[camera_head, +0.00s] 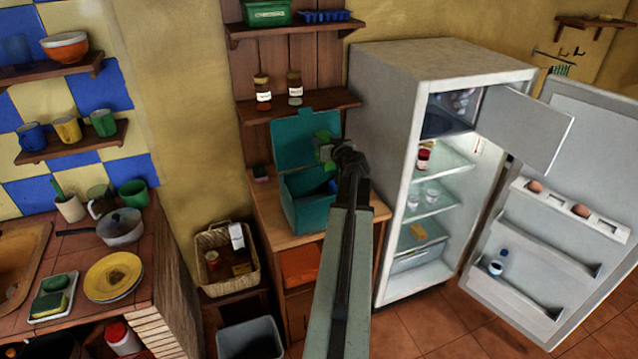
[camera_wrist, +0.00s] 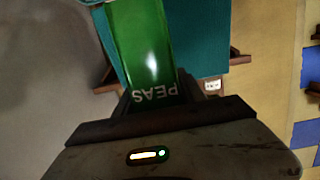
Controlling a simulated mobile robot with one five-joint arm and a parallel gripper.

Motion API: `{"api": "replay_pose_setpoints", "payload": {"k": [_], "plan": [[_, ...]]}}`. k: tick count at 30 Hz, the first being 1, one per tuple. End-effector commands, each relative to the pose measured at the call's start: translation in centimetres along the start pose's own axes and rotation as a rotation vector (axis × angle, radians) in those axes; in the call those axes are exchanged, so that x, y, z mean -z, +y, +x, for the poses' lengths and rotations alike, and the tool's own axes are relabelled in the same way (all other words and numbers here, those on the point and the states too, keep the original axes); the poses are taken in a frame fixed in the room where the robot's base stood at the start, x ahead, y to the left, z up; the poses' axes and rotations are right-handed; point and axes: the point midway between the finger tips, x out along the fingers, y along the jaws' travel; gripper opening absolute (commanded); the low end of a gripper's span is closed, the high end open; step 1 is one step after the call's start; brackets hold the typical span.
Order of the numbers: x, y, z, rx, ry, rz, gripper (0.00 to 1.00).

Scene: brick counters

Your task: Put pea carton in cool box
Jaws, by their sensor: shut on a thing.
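My gripper (camera_head: 334,153) is shut on the green pea carton (camera_head: 322,142). The carton (camera_wrist: 145,50) fills the top middle of the wrist view, with the word PEAS upside down near the jaws. The teal cool box (camera_head: 309,205) stands on a wooden cabinet with its lid (camera_head: 296,142) raised at the back. In the head view the carton appears in front of the lid, above the box opening. A blue item (camera_head: 332,187) shows inside the box at the right. My arm hides part of the box's right side.
A fridge (camera_head: 395,140) stands open to the right, with its freezer door (camera_head: 528,130) swung out. A wooden shelf (camera_head: 300,105) with two jars is above the box. A wicker basket (camera_head: 226,262) sits to the left, lower down.

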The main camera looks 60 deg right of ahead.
Motion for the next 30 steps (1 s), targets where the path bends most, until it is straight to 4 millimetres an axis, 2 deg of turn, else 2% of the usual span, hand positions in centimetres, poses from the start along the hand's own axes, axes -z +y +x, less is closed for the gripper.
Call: {"api": "replay_pose_setpoints", "payload": {"k": [3, 10, 22, 25, 30], "plan": [[0.2, -1.3, 0.8, 0.018, 0.000, -0.003, 0.00], [-0.3, -1.4, 0.9, 0.019, 0.000, -0.003, 0.00], [-5.4, -1.3, 1.9, 0.017, 0.001, -0.003, 0.00], [-5.9, -1.3, 2.0, 0.017, 0.001, -0.003, 0.00], [-5.7, -1.2, 1.9, 0.017, 0.001, -0.003, 0.00]]}}
